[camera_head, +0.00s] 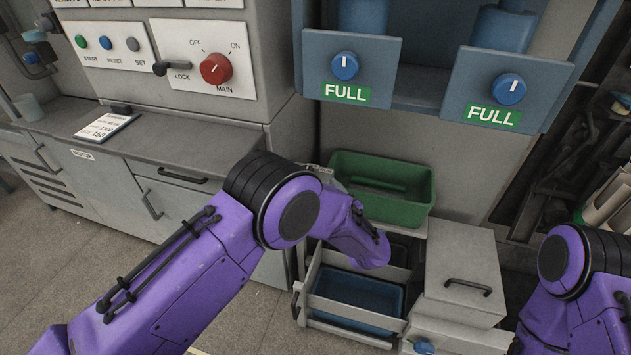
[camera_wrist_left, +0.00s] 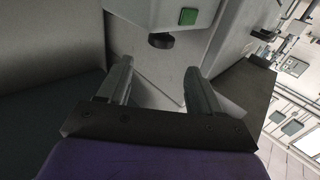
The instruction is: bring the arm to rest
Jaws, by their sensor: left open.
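My left arm is purple and comes in from the left in the head view, reaching across the middle toward the green bin. Its gripper is hidden there behind the arm's own links. In the left wrist view my left gripper (camera_wrist_left: 158,92) shows two grey fingers standing well apart, with nothing between them. Beyond the fingers are a grey panel, a green square button (camera_wrist_left: 188,16) and a dark round knob (camera_wrist_left: 161,40). My right arm is at the lower right of the head view; its gripper is out of the picture.
A green bin (camera_head: 384,208) stands beyond my left arm. Below it a blue tray (camera_head: 357,296) sits in an open drawer. A grey lidded box (camera_head: 462,262) is to the right. The control panel with its red main switch (camera_head: 216,68) and two blue "FULL" units (camera_head: 346,66) are above.

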